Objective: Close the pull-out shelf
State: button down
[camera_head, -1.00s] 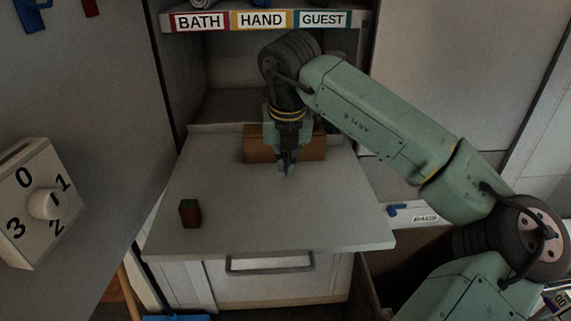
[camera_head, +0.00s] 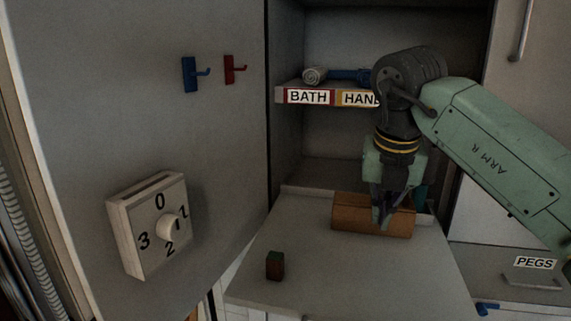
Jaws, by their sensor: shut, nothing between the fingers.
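The pull-out shelf (camera_head: 340,275) is a flat grey board that sticks out from the cabinet recess toward the camera.
A dial (camera_head: 160,225) and blue (camera_head: 192,74) and red (camera_head: 232,69) hooks are on the left panel. A labelled shelf (camera_head: 310,97) with rolled towels is above. A "PEGS" label (camera_head: 534,263) is at right. The front middle of the pull-out shelf is clear.

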aim_at(330, 275)
jog(key=k+j, duration=0.15)
jog(key=k, duration=0.25)
jog(key=k+j, duration=0.2)
jog(key=k, duration=0.2)
